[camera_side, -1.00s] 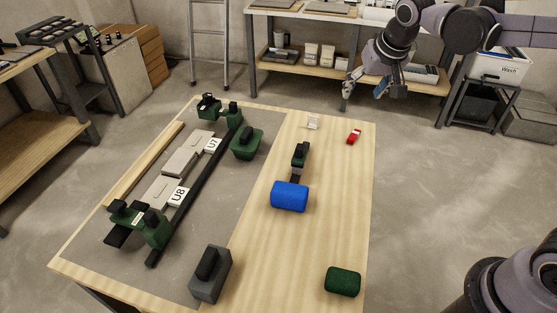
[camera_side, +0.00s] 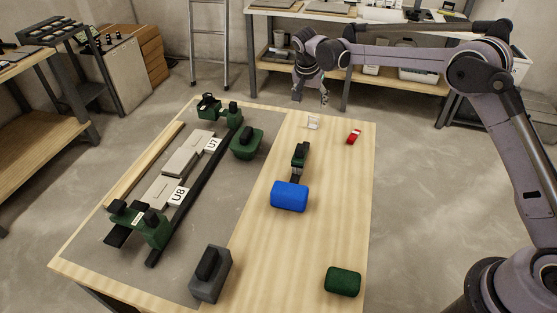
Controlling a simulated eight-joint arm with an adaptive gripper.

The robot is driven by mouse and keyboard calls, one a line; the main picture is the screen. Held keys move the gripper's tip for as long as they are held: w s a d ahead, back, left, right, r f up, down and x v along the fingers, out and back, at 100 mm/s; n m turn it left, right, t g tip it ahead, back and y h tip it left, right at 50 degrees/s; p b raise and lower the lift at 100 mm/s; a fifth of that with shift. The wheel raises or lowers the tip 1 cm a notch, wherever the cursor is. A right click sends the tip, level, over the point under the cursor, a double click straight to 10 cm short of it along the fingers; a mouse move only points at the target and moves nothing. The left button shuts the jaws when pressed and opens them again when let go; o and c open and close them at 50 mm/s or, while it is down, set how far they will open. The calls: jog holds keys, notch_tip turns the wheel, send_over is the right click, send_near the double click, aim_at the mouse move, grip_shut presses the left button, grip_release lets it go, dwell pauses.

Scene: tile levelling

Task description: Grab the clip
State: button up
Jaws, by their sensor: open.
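A small white clip-like piece (camera_side: 313,123) stands near the far edge of the wooden table, and I take it to be the clip. A small red and white piece (camera_side: 354,136) lies to its right. My gripper (camera_side: 311,97) is open and empty, pointing down. In the picture it appears just above the white piece, apart from it. Its exact distance beyond or over the table edge cannot be told. The white piece is not hidden.
A dark green and black tool (camera_side: 299,157) and a blue roll (camera_side: 289,196) are nearer on the table (camera_side: 323,238). A grey block (camera_side: 210,274) and green cushion (camera_side: 343,281) stand in front.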

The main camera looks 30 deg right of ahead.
aim_at(314, 117)
jog(key=x, duration=1)
jog(key=shift+s+d+f, duration=0.1)
jog(key=shift+d+f, duration=0.05)
jog(key=shift+f, duration=0.25)
jog(key=c, duration=0.9)
